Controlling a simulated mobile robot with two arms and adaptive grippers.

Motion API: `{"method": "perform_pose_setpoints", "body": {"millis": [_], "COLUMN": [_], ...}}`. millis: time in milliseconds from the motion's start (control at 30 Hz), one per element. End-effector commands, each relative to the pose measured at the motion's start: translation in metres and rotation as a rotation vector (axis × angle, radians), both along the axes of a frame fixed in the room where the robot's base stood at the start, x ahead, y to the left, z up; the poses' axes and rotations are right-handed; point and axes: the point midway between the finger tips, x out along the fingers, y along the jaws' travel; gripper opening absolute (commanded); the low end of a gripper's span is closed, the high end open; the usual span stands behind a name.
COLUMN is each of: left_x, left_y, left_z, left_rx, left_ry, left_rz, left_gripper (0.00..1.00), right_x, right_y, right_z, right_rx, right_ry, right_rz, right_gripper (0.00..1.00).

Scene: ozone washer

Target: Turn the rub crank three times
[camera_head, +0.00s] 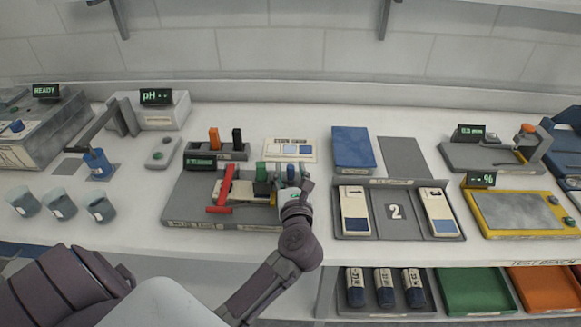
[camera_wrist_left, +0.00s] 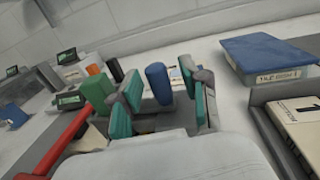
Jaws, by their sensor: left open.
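The rub tester (camera_head: 180,205) is a grey base near the front edge of the bench, with a red lever (camera_head: 224,190) and a green block (camera_head: 261,172). A blue upright knob (camera_head: 291,171), which looks like the rub crank's handle, stands at its right side. My left gripper (camera_head: 292,186) is open at this knob. In the left wrist view, the blue knob (camera_wrist_left: 158,82) stands between the open teal-padded fingers (camera_wrist_left: 162,100), with a visible gap on each side. The crank's lower part is hidden by the gripper. My right gripper is not in view.
The green block (camera_wrist_left: 97,90) and red lever (camera_wrist_left: 62,138) are close to the left finger. A grey tray (camera_head: 395,236) with white-and-blue cards is just right of the gripper. A blue box (camera_head: 352,148) lies behind it. Three cups (camera_head: 60,204) stand at the left.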

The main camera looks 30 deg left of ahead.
Motion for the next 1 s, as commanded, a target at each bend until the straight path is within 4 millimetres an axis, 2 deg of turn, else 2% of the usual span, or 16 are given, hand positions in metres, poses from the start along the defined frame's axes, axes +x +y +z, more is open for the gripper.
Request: {"method": "perform_pose_setpoints", "body": {"millis": [333, 600, 1000], "left_x": [0.0027, 0.0025, 0.0042], "left_y": [0.0026, 0.0023, 0.0027], "left_z": [-0.0002, -0.0002, -0.0018], "left_rx": [0.0, 0.0, -0.004], "left_ry": [0.0, 0.0, -0.003], "left_rz": [0.0, 0.0, 0.021], "left_gripper": [0.44, 0.0, 0.0], "right_x": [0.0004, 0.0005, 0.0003], "right_y": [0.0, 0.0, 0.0], "right_z": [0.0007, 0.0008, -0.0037], "right_rx": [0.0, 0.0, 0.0], "right_ry": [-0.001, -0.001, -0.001], "right_rz": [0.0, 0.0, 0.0], "right_gripper": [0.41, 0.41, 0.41]}}
